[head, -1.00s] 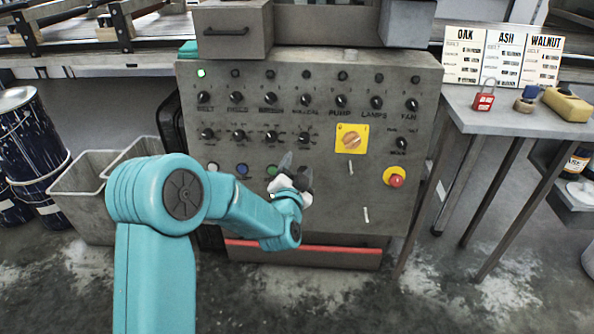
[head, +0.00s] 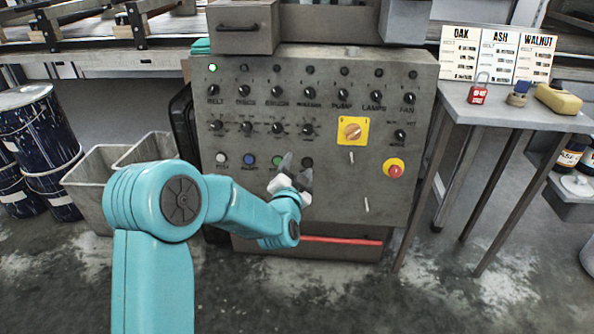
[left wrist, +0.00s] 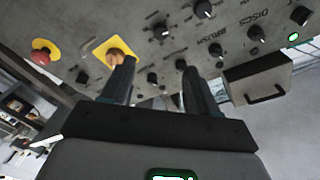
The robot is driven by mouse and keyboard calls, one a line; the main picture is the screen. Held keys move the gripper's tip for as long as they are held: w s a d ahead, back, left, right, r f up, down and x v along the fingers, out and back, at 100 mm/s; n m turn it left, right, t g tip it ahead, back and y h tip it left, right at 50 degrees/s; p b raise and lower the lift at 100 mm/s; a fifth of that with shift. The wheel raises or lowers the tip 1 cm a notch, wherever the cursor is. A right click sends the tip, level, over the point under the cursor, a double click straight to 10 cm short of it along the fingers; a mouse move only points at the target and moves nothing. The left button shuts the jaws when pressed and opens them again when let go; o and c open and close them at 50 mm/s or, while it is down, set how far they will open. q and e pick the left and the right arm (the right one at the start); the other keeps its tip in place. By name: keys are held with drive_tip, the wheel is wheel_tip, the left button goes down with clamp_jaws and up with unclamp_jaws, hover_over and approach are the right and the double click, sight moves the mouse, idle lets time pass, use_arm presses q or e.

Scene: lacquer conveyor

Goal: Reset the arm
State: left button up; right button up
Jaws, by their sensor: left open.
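My left gripper (head: 296,164) is in front of the lower middle of the grey control panel (head: 330,222). Its two fingers stand apart with nothing between them. In the left wrist view the open fingers (left wrist: 156,82) point toward the panel's knobs, which show tilted. My teal left arm comes in from the lower left and bends toward the panel. The gripper partly covers the lower row of buttons. I cannot tell from the views whether a fingertip touches the panel. My right gripper is in neither view.
The panel bears a yellow-plated orange rotary switch (head: 352,131) and a red emergency button (head: 395,171). At right, a table (head: 545,118) holds a red padlock (head: 478,94) and a yellow block (head: 558,99). Grey bins (head: 90,190) and paint-stained drums (head: 40,130) stand at left.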

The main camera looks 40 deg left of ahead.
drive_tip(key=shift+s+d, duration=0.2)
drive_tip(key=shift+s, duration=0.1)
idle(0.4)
